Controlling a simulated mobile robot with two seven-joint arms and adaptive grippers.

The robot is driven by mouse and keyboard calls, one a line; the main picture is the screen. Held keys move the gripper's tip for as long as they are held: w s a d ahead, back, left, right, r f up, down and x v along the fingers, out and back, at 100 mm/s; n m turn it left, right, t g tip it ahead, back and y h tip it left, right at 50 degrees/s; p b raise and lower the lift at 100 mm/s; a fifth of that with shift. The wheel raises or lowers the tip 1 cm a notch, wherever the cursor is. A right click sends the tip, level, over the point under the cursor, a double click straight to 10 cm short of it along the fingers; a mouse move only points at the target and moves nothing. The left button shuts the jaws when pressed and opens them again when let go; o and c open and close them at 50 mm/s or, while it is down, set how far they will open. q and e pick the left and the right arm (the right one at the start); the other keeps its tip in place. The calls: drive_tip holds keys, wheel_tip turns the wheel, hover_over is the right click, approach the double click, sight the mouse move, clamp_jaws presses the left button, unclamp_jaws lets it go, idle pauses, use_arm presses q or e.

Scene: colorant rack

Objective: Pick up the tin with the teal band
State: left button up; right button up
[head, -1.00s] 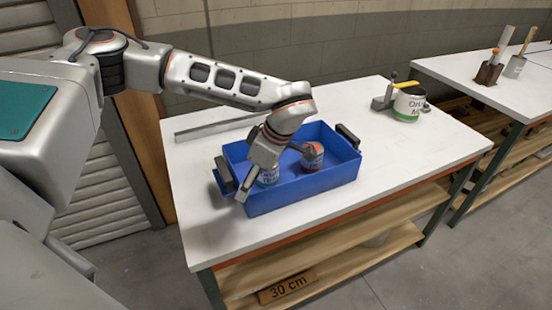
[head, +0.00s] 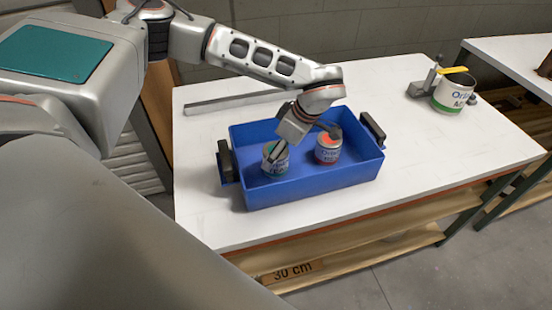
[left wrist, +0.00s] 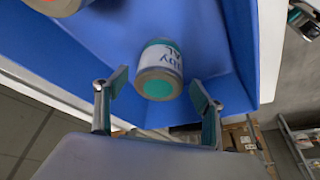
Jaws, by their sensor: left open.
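The tin with the teal band (head: 279,168) stands in the left part of the blue crate (head: 320,187), partly hidden by a finger of my left gripper (head: 303,143). In the left wrist view the tin (left wrist: 160,58) shows a white label and a teal end. There my left gripper (left wrist: 159,82) is open and empty, with one finger on each side of the tin's near end. I see gaps between the fingers and the tin.
A tin with a red top (head: 328,150) stands right of the teal one in the crate; part of it shows in the left wrist view (left wrist: 55,5). Dark handles rise at the crate's ends. A grey bar (head: 235,102) lies behind. A larger green-banded can (head: 452,92) stands back right.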

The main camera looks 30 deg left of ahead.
use_arm(q)
drive_tip(key=shift+x, duration=1.25)
drive_tip(key=c, duration=1.3)
drive_tip(key=shift+r, duration=0.1)
